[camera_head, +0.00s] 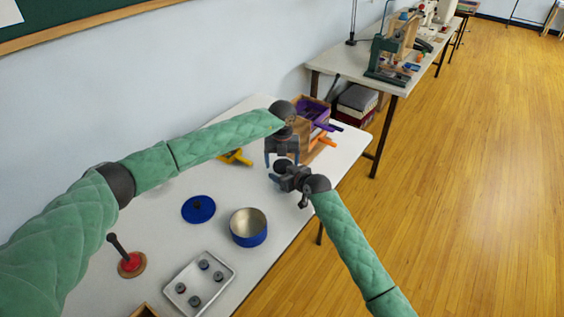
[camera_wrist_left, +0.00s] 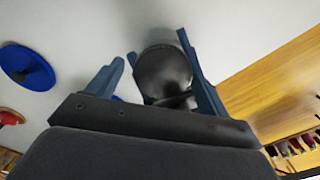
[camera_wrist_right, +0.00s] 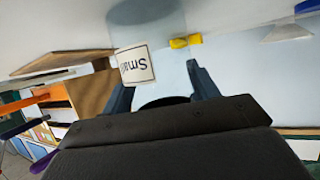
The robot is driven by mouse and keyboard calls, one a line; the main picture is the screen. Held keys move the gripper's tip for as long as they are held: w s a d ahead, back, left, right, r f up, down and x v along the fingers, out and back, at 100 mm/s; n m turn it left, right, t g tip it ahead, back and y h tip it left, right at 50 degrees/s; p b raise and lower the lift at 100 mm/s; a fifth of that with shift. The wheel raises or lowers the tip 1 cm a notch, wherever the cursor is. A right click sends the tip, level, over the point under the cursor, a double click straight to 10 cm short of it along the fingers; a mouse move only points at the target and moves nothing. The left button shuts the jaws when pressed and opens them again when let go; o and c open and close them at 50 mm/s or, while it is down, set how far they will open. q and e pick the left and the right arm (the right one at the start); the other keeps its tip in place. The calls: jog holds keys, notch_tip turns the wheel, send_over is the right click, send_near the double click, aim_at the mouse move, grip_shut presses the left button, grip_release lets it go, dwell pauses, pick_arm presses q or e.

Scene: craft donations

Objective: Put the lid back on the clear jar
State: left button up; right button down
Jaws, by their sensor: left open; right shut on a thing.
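My left gripper (camera_head: 282,160) is open and points down just above my right gripper (camera_head: 277,175). A dark round disc (camera_wrist_left: 160,68), which looks like the jar's lid, lies between or just below the left fingers (camera_wrist_left: 152,62) in the left wrist view. My right gripper (camera_wrist_right: 161,62) is shut on the clear jar (camera_wrist_right: 150,22), which shows upside down with a white label (camera_wrist_right: 136,65) in the right wrist view. The jar is mostly hidden by the grippers in the head view. How the disc sits on the jar is too hidden to tell.
A blue pot lid (camera_head: 198,209), an open blue pot (camera_head: 248,239), a white tray (camera_head: 172,289) and a red-based knob (camera_head: 131,263) stand on the white table. A wooden box (camera_head: 309,147) is behind the grippers, with a yellow clamp (camera_head: 238,157) to their left.

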pick_arm(q)
jog(key=shift+d+r, duration=0.1)
jog(key=shift+r, duration=2.2)
pick_arm(e)
jog(key=shift+a, duration=0.1)
pick_arm(q)
jog(key=shift+o, duration=0.3)
jog(key=o, duration=0.3)
notch_tip(320, 180, up, 12)
